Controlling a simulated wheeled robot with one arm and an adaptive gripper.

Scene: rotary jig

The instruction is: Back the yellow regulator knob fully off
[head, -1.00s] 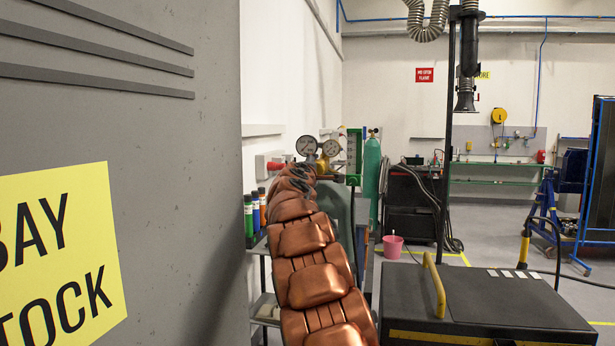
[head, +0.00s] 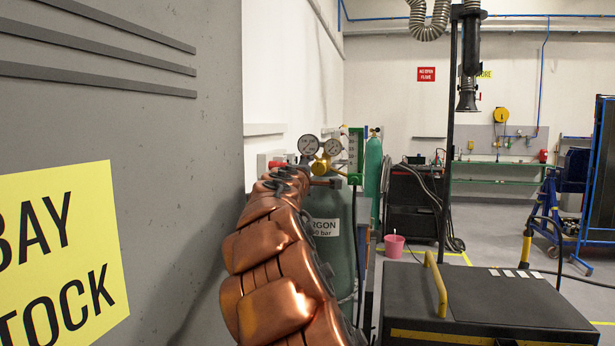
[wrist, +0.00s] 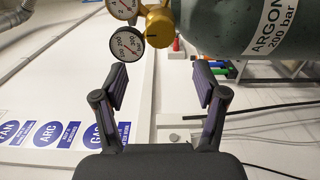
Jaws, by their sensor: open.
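The yellow regulator (head: 320,165) sits on top of the green argon cylinder (head: 327,225), with two round gauges above it. In the wrist view the yellow regulator part (wrist: 158,27) is at the top centre, beside a white-faced gauge (wrist: 127,43) and the cylinder (wrist: 250,22). I cannot clearly tell the knob from the regulator body. My gripper (wrist: 160,82) is open and empty, its two fingers apart below the yellow part in the picture and not touching it. In the head view my arm's end is left of the regulator, and the fingers are hard to make out.
A green-framed flow meter (head: 355,157) stands just right of the gauges. A grey cabinet (head: 190,180) with a yellow sign is close on the left. A black-topped cart (head: 500,305) with a yellow handle stands at front right. A pink bucket (head: 393,245) is on the floor.

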